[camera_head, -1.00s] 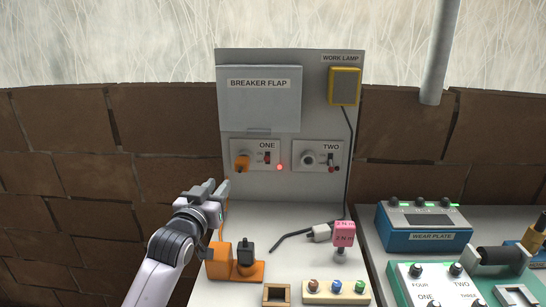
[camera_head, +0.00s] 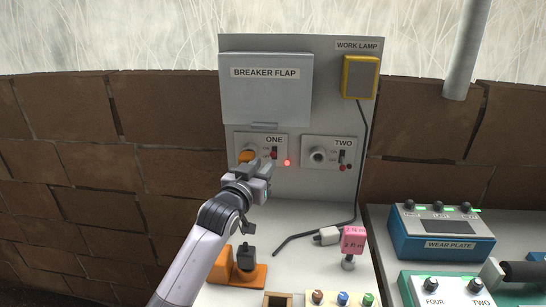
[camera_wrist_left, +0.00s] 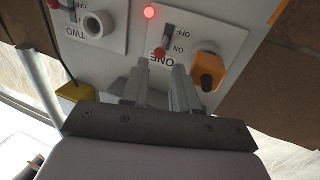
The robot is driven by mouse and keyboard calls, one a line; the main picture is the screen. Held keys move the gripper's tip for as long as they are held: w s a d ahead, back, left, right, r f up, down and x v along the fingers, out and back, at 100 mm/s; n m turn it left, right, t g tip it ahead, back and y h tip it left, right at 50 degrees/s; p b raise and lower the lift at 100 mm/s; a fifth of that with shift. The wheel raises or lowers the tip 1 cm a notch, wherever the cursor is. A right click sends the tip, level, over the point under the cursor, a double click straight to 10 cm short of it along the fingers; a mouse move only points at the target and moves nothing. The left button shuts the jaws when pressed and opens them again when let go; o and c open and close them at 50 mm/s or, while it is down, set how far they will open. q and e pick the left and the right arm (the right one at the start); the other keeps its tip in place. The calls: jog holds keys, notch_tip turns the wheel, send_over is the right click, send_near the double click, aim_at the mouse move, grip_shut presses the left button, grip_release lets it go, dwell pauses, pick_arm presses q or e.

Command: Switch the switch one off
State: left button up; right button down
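The panel for switch one (camera_head: 262,141) carries a small toggle (camera_head: 274,153) beside a red lamp (camera_head: 287,162) that is lit. My left gripper (camera_head: 264,168) is just in front of and below this toggle. In the left wrist view, which is upside down, the toggle of switch one (camera_wrist_left: 161,50) has its red end on the ON side. It lies just beyond the gap between my open fingertips (camera_wrist_left: 161,70). I cannot tell whether they touch it. My right gripper is not in view.
Panel two (camera_head: 329,151) has an empty socket and an unlit lamp. The breaker flap (camera_head: 266,90) is closed above. An orange block with a black plug (camera_head: 246,260), a loose cable plug (camera_head: 327,236) and a pink-topped piece (camera_head: 353,240) are on the bench.

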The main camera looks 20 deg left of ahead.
aim_at(272, 156)
pick_arm(q)
jog(key=shift+w+p, duration=0.3)
jog(key=shift+w, duration=2.5)
